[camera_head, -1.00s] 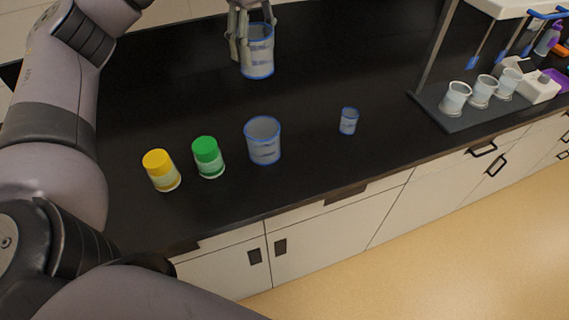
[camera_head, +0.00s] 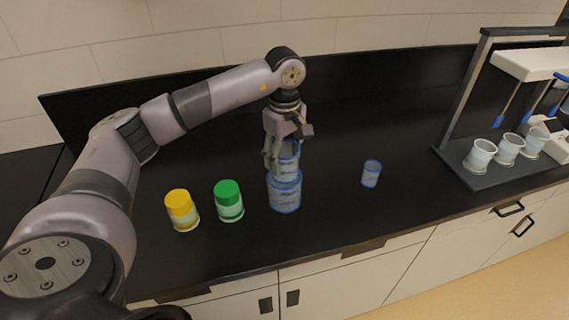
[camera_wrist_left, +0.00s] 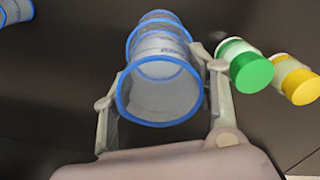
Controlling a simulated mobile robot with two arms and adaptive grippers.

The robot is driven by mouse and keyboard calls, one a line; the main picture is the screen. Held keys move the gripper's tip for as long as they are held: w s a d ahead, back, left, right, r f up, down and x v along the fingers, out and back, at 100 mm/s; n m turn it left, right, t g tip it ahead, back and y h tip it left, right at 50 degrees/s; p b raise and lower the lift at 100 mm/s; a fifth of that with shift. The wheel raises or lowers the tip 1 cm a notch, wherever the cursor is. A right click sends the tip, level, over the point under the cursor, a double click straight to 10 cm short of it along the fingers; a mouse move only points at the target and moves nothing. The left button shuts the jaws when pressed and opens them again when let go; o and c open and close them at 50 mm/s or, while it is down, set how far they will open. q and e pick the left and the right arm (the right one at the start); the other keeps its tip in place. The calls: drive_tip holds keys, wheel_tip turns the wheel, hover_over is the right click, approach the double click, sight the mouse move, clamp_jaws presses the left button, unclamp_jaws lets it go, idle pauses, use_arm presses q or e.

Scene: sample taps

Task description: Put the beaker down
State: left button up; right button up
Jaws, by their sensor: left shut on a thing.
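My left gripper (camera_head: 271,160) is shut on a clear, blue-rimmed beaker (camera_head: 288,160), with a finger on each side. The beaker looks upright. In the left wrist view, this held beaker (camera_wrist_left: 160,92) has its open rim toward the camera, between the fingers (camera_wrist_left: 163,105). A second, wider blue-rimmed beaker (camera_head: 285,195) stands on the black counter (camera_head: 330,225). The held beaker overlaps its upper part in the head view, and I cannot tell whether they touch. My right gripper is not in view.
A green-capped jar (camera_head: 229,202) and a yellow-capped jar (camera_head: 182,212) stand left of the beakers. A small beaker (camera_head: 371,174) stands to the right. A rack (camera_head: 465,170) with several cups is farther right. The counter between small beaker and rack is clear.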

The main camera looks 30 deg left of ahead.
sight(284, 170)
use_arm(q)
wheel_tip(284, 170, down, 3)
drive_tip(key=shift+f+p, duration=0.2)
drive_tip(key=shift+p, duration=0.15)
drive_tip(key=shift+f, duration=0.2)
drive_tip(key=shift+s+f+b, duration=0.1)
drive_tip(key=shift+f+b, duration=0.4)
drive_tip(key=shift+b, duration=0.15)
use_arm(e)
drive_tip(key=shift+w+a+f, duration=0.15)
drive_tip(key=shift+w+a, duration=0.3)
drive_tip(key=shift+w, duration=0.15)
use_arm(q)
drive_tip(key=shift+r, duration=0.1)
drive_tip(key=o, duration=0.7)
drive_tip(key=shift+s, duration=0.1)
drive_tip(key=o, duration=0.4)
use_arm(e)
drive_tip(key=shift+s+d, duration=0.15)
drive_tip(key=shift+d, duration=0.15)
